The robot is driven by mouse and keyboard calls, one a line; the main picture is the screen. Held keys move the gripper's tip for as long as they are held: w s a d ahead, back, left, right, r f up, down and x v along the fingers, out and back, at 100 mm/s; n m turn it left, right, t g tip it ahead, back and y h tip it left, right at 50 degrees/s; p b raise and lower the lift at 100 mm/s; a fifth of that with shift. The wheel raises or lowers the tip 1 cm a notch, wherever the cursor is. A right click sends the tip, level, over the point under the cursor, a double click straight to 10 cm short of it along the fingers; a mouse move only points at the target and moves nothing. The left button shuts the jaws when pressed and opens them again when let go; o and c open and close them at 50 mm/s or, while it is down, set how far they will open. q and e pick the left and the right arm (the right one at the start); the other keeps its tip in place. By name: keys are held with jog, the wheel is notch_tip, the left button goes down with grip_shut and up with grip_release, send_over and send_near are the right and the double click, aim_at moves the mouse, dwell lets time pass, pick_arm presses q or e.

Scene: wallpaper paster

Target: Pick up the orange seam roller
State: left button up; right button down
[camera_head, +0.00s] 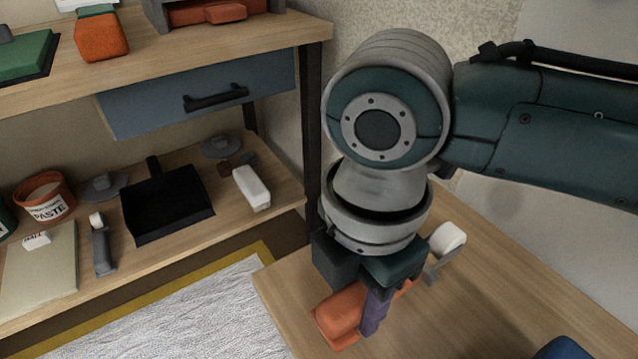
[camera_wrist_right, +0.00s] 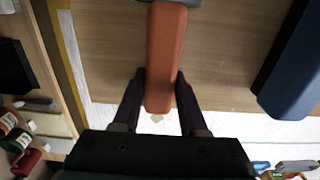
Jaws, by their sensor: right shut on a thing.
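The orange seam roller has an orange handle (camera_head: 342,312), a grey metal fork and a white roller head (camera_head: 447,238). It is at the near left part of the wooden table on the right. My right gripper (camera_head: 376,308) points down and is shut on the handle, with one dark finger in front of it. In the right wrist view the handle (camera_wrist_right: 166,50) runs between the two fingers (camera_wrist_right: 160,84). The gripper hides the middle of the roller in the head view. I cannot tell whether it touches the table. My left gripper is not in view.
A blue object (camera_head: 564,348) is at the near right of the table (camera_head: 500,290). At left, a shelf unit (camera_head: 285,175) holds a black dustpan (camera_head: 165,203), a paste pot (camera_head: 45,195), a white block (camera_head: 251,188) and a grey-handled tool (camera_head: 102,245). Its blue drawer (camera_head: 200,95) is above.

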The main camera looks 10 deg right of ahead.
aim_at(357, 294)
notch_tip(357, 294, up, 19)
jog(key=p, duration=0.8)
jog(key=shift+r, duration=0.1)
jog(key=c, duration=1)
grip_release()
grip_shut()
